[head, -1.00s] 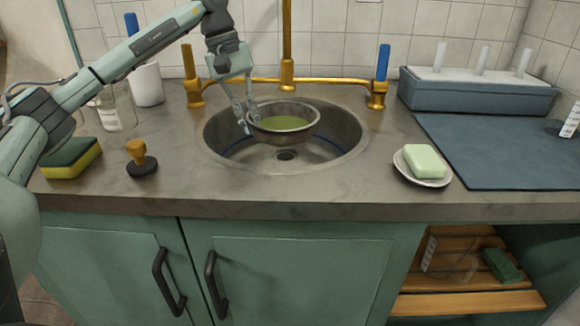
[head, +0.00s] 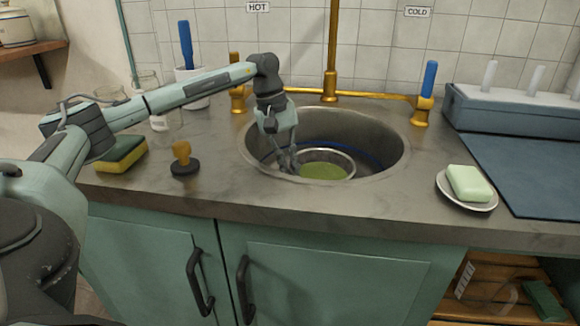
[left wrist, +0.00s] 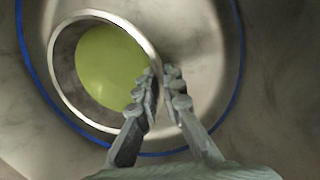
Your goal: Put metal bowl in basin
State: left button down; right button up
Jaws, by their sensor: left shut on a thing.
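The metal bowl (head: 345,157) is inside the sink basin (head: 388,135), low down and near its front left, with green contents in it. It also shows in the left wrist view (left wrist: 62,72), where its rim runs between my fingertips. My left gripper (head: 287,163) is shut on the bowl's rim; its fingers also show in the left wrist view (left wrist: 162,90). Whether the bowl touches the basin floor cannot be told. The drain is hidden. My right gripper is not in view.
A gold tap (head: 331,60) with a cross pipe stands behind the basin. A soap on a white dish (head: 467,186) and a blue mat (head: 525,170) are to the right.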

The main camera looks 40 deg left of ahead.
pick_arm(q)
jog(key=shift+f, duration=0.1)
jog(key=c, duration=1.7)
grip_release()
jog(key=v, duration=1.2)
jog(key=shift+s, duration=0.1)
